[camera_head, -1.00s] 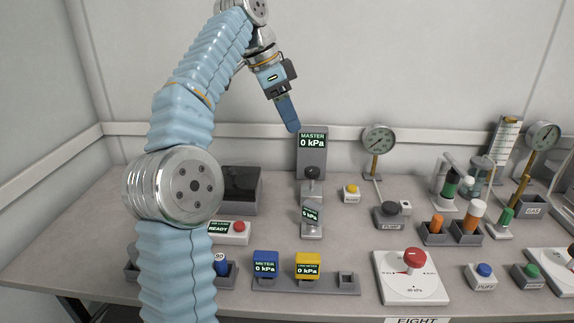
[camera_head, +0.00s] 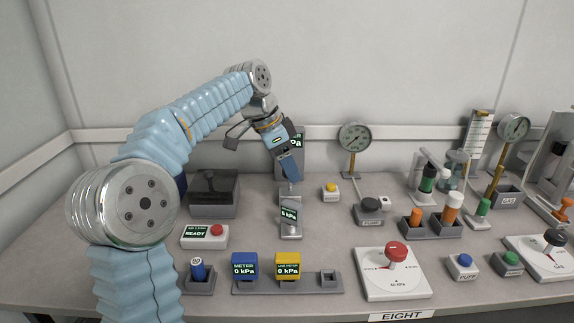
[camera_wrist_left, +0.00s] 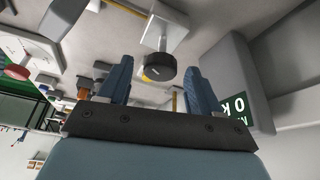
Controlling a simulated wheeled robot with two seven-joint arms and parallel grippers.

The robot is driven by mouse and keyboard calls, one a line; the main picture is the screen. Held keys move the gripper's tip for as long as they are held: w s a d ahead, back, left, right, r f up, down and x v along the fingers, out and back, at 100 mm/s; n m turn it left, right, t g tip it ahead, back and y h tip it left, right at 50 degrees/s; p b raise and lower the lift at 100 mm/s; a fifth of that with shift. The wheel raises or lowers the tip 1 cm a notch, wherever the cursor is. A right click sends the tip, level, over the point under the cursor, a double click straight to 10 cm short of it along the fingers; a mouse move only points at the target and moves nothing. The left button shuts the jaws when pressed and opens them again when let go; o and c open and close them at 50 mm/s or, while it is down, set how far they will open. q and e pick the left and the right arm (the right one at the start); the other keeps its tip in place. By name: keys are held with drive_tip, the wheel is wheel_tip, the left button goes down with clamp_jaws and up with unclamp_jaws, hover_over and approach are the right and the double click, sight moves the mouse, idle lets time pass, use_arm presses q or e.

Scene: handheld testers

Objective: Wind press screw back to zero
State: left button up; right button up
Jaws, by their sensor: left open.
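The grey press (camera_head: 291,232) stands mid-table with a small tilted display (camera_head: 289,213) on it. The MASTER display block (camera_head: 297,141) rises behind it, mostly covered by my left gripper. My left gripper (camera_head: 291,172) is over the press, fingers pointing down. Its blue fingers hide the screw knob in the head view. In the left wrist view the round black knob (camera_wrist_left: 160,67) shows between the two spread fingers, with a gap on each side. It looks close to the fingertips; I cannot tell whether they reach its height. My right gripper is not seen.
A dial gauge (camera_head: 355,138) and a yellow button (camera_head: 331,190) stand right of the press. A dark open box (camera_head: 214,208) is to its left. Blue (camera_head: 244,266) and yellow (camera_head: 288,266) meters sit in front. The red-knob plate (camera_head: 392,285) is front right.

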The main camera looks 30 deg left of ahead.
use_arm(q)
drive_tip(key=shift+c, duration=0.2)
drive_tip(key=c, duration=1)
drive_tip(key=shift+n, duration=0.3)
drive_tip(key=shift+d+n+t+y, duration=0.1)
drive_tip(key=shift+n+t+y, duration=0.3)
drive_tip(key=shift+n, duration=0.8)
drive_tip(key=shift+s+n+y, duration=0.1)
drive_tip(key=shift+n+y, duration=0.6)
drive_tip(key=shift+n, duration=0.8)
